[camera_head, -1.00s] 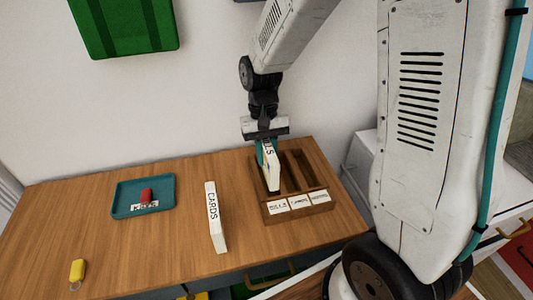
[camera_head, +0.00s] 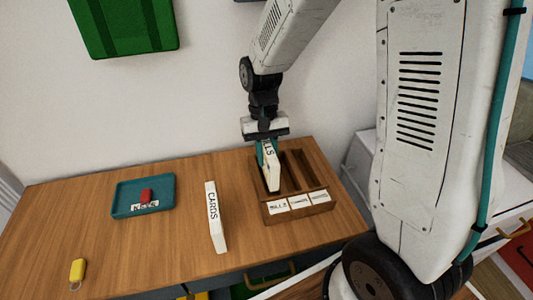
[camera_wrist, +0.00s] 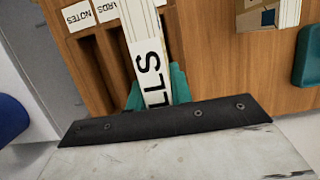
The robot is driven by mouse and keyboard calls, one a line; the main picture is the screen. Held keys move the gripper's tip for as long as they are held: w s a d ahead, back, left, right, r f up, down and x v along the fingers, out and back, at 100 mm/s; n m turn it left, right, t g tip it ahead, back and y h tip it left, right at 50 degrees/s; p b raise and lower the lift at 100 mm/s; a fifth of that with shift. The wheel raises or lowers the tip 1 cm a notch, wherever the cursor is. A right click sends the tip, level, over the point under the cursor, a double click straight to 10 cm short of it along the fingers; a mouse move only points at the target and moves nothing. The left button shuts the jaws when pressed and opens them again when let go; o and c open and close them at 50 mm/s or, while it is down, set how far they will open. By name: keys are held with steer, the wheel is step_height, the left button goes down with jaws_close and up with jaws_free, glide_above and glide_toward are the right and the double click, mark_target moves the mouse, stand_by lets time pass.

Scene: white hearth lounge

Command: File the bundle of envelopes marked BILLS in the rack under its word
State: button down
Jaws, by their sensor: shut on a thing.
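The white bundle of envelopes marked BILLS (camera_head: 271,170) stands upright in my gripper (camera_head: 267,150), its word partly hidden by the fingers. In the wrist view the bundle (camera_wrist: 146,62) shows the letters LLS between teal fingers. Its lower end is at the left slot of the wooden rack (camera_head: 304,211), apparently inside the slot. The rack has three slots with white labels on its front; the left label (camera_head: 278,206) seems to read BILLS. In the wrist view the other labels read CARDS (camera_wrist: 105,10) and NOTES (camera_wrist: 79,16). Those two slots look empty.
A teal tray (camera_head: 122,208) holds a red item (camera_head: 146,195) and a label. A yellow key tag (camera_head: 77,270) lies at the front left.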

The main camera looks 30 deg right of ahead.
mark_target(270, 145)
steer(key=shift+f, duration=2)
steer(key=c, duration=1.2)
jaws_free()
steer(key=shift+o, duration=0.2)
steer(key=shift+v, duration=3.9)
steer(key=shift+s, duration=0.2)
steer(key=shift+s+d+n+g, duration=0.1)
steer(key=shift+s+n+g, duration=0.2)
steer(key=shift+s, duration=0.7)
steer(key=s+d+r+t, duration=0.1)
steer(key=s+r+t, duration=0.1)
steer(key=s+r, duration=0.5)
steer(key=s+d+r+n+t, duration=0.1)
steer(key=s+r+t, duration=0.2)
steer(key=s+r, duration=0.4)
steer(key=s, duration=0.4)
steer(key=shift+s+n+h, duration=0.3)
steer(key=shift+s, duration=0.1)
